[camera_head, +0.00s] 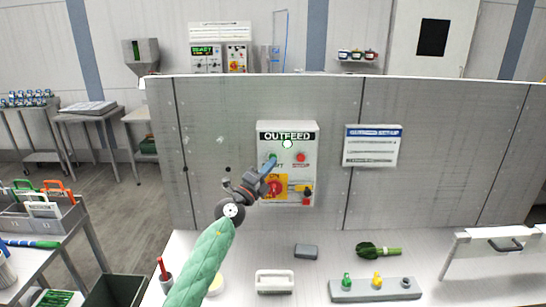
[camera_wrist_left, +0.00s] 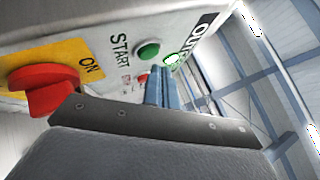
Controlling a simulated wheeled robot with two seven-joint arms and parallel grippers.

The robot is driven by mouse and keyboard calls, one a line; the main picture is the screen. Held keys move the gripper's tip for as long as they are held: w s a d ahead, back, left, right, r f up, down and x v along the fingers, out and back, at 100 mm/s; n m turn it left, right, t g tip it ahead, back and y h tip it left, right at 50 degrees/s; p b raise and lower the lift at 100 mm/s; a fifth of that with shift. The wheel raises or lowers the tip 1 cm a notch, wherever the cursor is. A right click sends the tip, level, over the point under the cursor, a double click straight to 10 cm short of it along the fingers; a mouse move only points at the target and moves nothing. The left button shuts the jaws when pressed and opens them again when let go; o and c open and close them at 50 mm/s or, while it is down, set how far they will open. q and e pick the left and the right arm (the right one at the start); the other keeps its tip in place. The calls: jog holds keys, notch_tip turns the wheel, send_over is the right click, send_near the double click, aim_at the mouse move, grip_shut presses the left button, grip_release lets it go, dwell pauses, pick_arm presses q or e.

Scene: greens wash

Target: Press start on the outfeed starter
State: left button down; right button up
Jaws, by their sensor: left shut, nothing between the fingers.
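The outfeed starter (camera_head: 287,126) is a light grey box on the metal panel, labelled OUTFEED. Its green start button (camera_wrist_left: 148,51) shows clear beside the word START in the left wrist view; in the head view it is mostly hidden by my fingertips. A red button (camera_head: 301,157) sits to its right. A red rotary switch (camera_wrist_left: 42,88) on a yellow plate is below. A pale green-white lamp (camera_head: 287,144) is above. My left gripper (camera_head: 271,161) is shut and empty, its blue fingertips close to the start button; I cannot tell whether they touch. My right gripper is not in view.
A yellow-and-red padlock-like item (camera_head: 301,189) hangs at the box's lower right. A notice board (camera_head: 372,146) is fixed to the right.

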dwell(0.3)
pick_arm(q)
jog(key=s+p, duration=0.3)
jog(key=s, duration=0.2)
jog(key=shift+s, duration=0.1)
dwell(0.3)
dwell(0.4)
